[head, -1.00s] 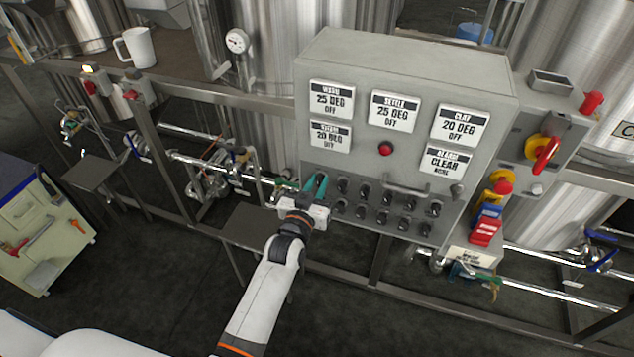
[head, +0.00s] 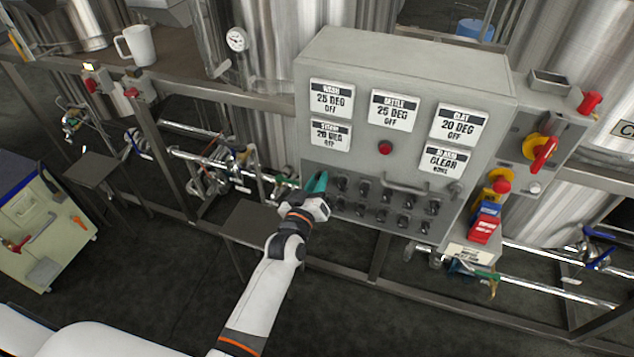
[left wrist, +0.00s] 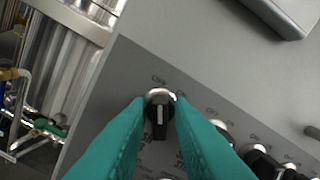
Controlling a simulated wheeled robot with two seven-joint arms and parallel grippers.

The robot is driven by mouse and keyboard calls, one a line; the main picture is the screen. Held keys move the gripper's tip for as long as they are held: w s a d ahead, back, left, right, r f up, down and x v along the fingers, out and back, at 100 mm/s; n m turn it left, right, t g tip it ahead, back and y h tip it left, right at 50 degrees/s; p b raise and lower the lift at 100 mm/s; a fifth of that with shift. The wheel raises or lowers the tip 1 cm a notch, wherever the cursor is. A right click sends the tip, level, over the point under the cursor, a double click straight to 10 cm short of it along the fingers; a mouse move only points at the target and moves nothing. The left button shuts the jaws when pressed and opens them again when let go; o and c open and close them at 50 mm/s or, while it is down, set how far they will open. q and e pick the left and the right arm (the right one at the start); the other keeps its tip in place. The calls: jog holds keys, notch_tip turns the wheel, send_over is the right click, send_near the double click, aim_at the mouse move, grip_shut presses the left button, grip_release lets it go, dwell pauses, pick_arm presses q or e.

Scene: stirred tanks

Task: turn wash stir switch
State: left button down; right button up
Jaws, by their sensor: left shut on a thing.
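A grey control box (head: 410,70) carries rows of black rotary switches. The left wrist view shows a black switch knob (left wrist: 159,112) with a silver collar and a pale pointer line, at the upper left end of the switch row. My left gripper (head: 318,182), with teal fingers, is shut on this knob; its fingers also show in the left wrist view (left wrist: 160,125). In the head view the fingers hide the knob. The small print around it is too blurred to read fully. The wash display (head: 331,98) reads 25 DEG OFF. My right gripper is out of view.
More switches (head: 385,208) sit to the right of my fingers, under a grey handle (head: 405,188). A red button (head: 385,148) sits above. A side box with a red and yellow switch (head: 541,152) stands at the right. Pipes and a steel frame run below.

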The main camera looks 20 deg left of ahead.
pick_arm(q)
jog(key=c, duration=1.5)
grip_release()
jog(key=s, duration=0.4)
jog(key=s+b, duration=0.1)
jog(key=s, duration=0.3)
jog(key=s+b, duration=0.1)
jog(key=s, duration=0.3)
jog(key=shift+a, duration=0.25)
